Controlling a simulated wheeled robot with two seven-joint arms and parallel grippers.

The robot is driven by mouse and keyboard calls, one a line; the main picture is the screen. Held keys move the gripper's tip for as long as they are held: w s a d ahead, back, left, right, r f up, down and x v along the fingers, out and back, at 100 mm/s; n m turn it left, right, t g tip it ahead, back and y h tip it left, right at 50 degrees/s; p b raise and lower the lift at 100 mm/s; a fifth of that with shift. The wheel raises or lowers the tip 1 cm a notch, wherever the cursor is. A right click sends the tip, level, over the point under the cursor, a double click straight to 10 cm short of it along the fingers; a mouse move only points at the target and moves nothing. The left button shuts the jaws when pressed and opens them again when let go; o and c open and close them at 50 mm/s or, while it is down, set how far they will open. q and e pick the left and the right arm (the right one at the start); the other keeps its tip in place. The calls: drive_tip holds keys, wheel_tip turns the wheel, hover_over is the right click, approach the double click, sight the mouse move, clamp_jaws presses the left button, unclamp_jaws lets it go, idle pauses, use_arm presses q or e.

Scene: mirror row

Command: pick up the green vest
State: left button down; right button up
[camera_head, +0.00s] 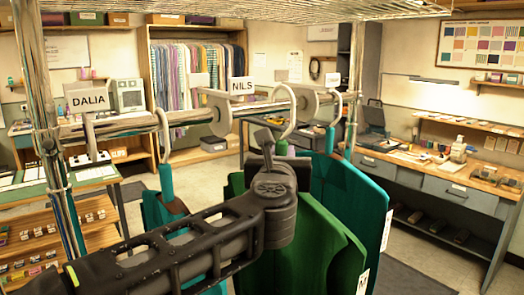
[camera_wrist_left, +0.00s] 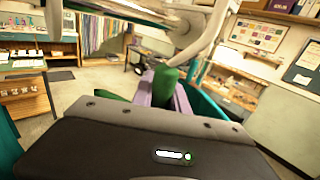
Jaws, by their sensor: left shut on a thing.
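The green vest (camera_head: 325,245) hangs below the rail in the head view, with a size label at its lower right edge. Its narrow green top (camera_head: 282,147) is just under a pale curved hook (camera_head: 291,112). My left gripper (camera_head: 272,160) is at this top, shut on the vest, and my arm covers part of the vest. I cannot tell whether the hook still rests on the rail. My right gripper is not in view.
A teal vest (camera_head: 352,192) hangs close on the right and another teal one (camera_head: 163,215) on the left. The metal rail (camera_head: 190,117) carries "DALIA" (camera_head: 87,100) and "NILS" (camera_head: 242,85) signs. A workbench (camera_head: 440,172) stands at the right; the floor between is open.

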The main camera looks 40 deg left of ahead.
use_arm(q)
drive_tip(key=s+d, duration=0.2)
drive_tip(key=d, duration=0.5)
drive_tip(key=shift+b, duration=0.45)
